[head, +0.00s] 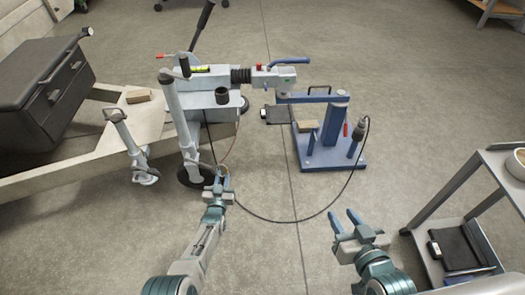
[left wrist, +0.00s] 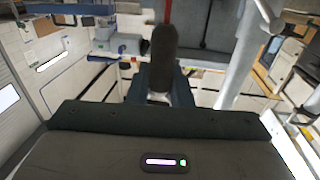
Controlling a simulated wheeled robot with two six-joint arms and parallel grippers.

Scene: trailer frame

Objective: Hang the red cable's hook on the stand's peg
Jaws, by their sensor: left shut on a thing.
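My left gripper (head: 219,177) is shut at the foot of the grey post, on a small thing I take for the red cable's hook. A thin reddish cable (head: 229,148) runs up from there toward the trailer coupling. In the left wrist view a dark rounded piece (left wrist: 163,55) stands at the jaws, with a red strand (left wrist: 168,12) above it; the hook's shape is unclear. The blue stand (head: 333,150) is to the right, apart from this gripper; its peg is too small to make out. My right gripper (head: 345,217) is open and empty, in front of the stand.
A black cable (head: 290,221) loops across the floor to a dark plug (head: 360,132) at the stand. The grey jack post (head: 182,125) and coupling (head: 260,75) stand behind my left gripper. A grey cart (head: 470,200) is at right. The floor between the grippers is otherwise clear.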

